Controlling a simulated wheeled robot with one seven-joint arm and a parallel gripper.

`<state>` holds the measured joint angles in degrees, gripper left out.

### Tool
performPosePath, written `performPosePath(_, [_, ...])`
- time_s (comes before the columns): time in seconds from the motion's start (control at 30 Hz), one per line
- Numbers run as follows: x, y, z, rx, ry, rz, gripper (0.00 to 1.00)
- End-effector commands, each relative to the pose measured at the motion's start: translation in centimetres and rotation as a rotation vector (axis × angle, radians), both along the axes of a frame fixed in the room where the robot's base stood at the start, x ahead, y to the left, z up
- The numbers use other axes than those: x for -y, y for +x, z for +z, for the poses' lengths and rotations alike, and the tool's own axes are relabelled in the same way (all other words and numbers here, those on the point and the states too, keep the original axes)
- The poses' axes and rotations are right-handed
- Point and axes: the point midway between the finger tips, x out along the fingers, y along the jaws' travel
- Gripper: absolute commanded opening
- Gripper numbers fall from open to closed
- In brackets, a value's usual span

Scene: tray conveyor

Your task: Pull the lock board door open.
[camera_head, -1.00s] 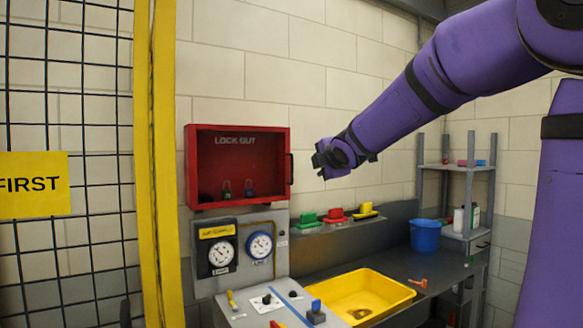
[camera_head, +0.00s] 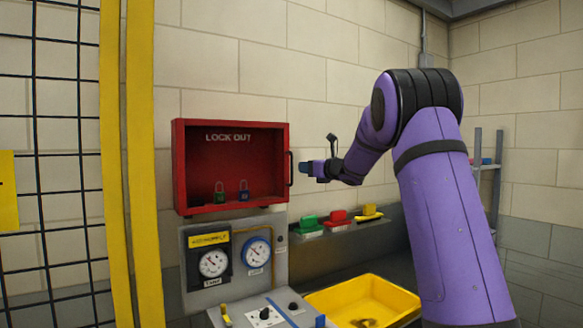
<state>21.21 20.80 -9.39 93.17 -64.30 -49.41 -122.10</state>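The red lock board (camera_head: 232,125), lettered "LOCK OUT", hangs on the wall at picture centre-left. A dark upright handle (camera_head: 290,168) stands at the door's right edge. My gripper (camera_head: 303,169) is just right of the handle, at about its height, pointing left at it. It looks slightly apart from the handle; contact cannot be made out. The fingers are too small to show whether they are open or shut.
Below the board is a gauge panel (camera_head: 193,264) with two dials. A shelf to the right holds green (camera_head: 309,221), red (camera_head: 337,216) and yellow (camera_head: 369,210) items. A yellow basin (camera_head: 330,300) sits below. A yellow post (camera_head: 142,150) and mesh fence (camera_head: 55,110) stand left.

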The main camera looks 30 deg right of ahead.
Motion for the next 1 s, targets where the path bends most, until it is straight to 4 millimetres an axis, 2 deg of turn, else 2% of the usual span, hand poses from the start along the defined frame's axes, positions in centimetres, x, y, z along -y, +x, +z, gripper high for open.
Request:
performPosePath(0.2, [-0.9, 3.9, -0.1, 0.000, 0.000, 0.000, 0.36])
performPosePath(0.4, [-1.6, 6.7, -0.1, -0.001, 0.002, -0.001, 0.36])
performPosePath(0.6, [-1.9, 8.0, 0.0, 0.000, 0.002, -0.002, 0.36])
performPosePath(0.9, [-1.9, 8.2, 0.0, -0.001, 0.003, -0.002, 0.36])
performPosePath(0.93, [-1.9, 8.2, 0.0, -0.001, 0.003, -0.002, 0.32])
performPosePath(1.0, [-1.9, 8.2, 0.0, -0.001, 0.003, -0.002, 0.16])
